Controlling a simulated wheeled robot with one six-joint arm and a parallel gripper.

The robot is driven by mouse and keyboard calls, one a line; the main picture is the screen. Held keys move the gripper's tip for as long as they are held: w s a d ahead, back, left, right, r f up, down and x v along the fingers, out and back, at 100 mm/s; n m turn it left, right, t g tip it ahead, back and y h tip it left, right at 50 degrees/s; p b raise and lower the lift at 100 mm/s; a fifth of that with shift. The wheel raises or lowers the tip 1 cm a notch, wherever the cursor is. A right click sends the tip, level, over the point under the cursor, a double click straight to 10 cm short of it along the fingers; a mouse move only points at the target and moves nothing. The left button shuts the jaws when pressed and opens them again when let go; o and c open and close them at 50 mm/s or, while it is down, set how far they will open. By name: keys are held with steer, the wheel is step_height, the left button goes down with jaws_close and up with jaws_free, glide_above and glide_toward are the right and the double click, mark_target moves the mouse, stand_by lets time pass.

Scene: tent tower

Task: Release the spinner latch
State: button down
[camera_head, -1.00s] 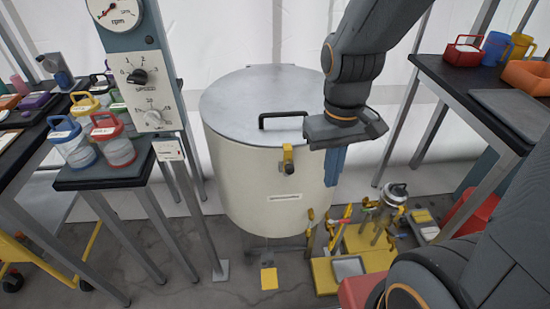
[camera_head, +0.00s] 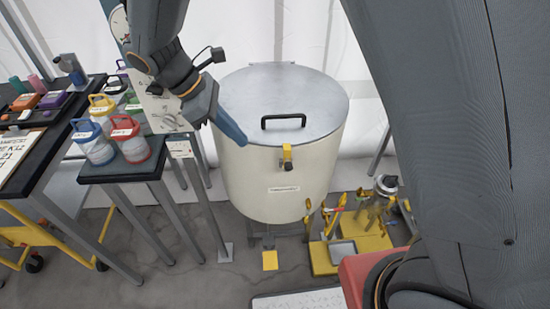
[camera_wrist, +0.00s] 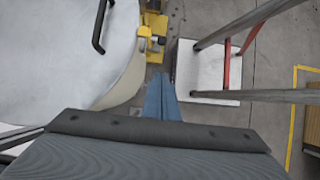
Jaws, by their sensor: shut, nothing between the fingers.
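The spinner is a cream drum (camera_head: 268,198) with a flat grey lid (camera_head: 300,98) and a black handle (camera_head: 283,118). Its latch (camera_head: 287,157), a yellow piece with a dark knob, sits upright at the front of the rim. My gripper (camera_head: 241,141) is shut and empty, its blue fingers pointing down in front of the drum's left side, apart from the latch. In the wrist view the lid (camera_wrist: 50,60) fills the left and my shut fingers (camera_wrist: 161,82) show at centre.
A side table (camera_head: 125,172) with lidded jars stands close left of the drum, near a grey control post. Yellow floor fixtures (camera_head: 345,255) stand front right. A yellow pedal (camera_head: 270,260) lies below the drum. My arm hides much of the right side.

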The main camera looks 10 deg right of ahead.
mark_target(287, 162)
steer(key=d+r+p+x, duration=0.1)
steer(key=p+x, duration=0.3)
steer(key=x, duration=0.9)
steer(key=shift+d+r, duration=0.25)
steer(key=shift+d, duration=0.45)
